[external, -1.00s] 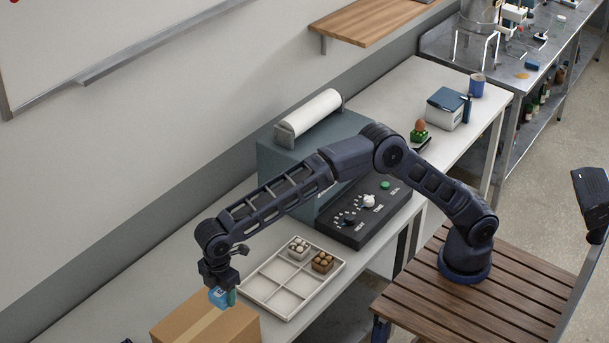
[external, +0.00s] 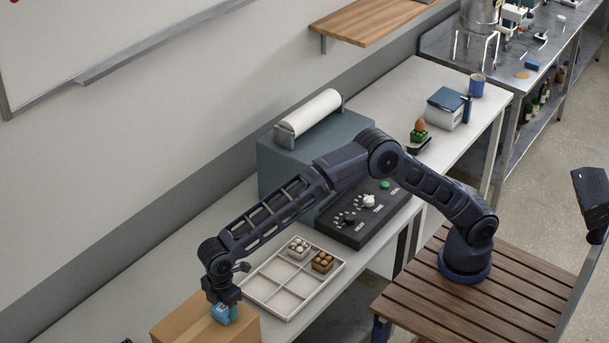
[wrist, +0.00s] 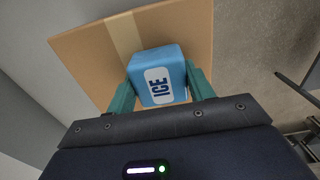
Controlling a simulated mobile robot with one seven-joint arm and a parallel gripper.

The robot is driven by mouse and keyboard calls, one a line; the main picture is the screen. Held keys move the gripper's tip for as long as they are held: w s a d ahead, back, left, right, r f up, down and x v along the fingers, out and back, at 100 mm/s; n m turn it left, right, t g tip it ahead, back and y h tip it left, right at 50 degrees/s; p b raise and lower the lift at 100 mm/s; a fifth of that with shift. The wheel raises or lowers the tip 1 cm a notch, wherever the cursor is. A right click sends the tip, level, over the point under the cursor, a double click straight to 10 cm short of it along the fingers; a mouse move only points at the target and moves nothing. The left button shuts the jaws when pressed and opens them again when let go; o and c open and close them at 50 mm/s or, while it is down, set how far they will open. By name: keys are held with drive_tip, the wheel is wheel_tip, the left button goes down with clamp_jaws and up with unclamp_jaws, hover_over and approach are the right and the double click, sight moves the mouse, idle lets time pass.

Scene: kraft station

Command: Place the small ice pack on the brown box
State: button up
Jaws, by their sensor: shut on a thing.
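The small ice pack (external: 222,314) is a blue block with a white label. In the wrist view the ice pack (wrist: 160,70) shows the word ICE and sits between the two green fingers of my gripper (wrist: 163,88). My gripper (external: 224,308) is shut on it, pointing down. The brown box (external: 185,325) is a closed cardboard carton with a tape strip, at the bottom left of the external view. The ice pack is over the box top, at or very near its surface; I cannot tell whether it touches. The brown box (wrist: 85,52) fills the area behind the pack in the wrist view.
A white divided tray (external: 268,297) with two small egg cartons (external: 322,262) lies right of the box. A grey machine with a dark control panel (external: 362,213) stands behind it. The white bench (external: 120,300) left of the box is mostly clear.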

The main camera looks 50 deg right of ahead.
sight(224, 306)
drive_tip(key=o, duration=1)
wheel_tip(224, 306, up, 12)
drive_tip(key=shift+r, duration=0.1)
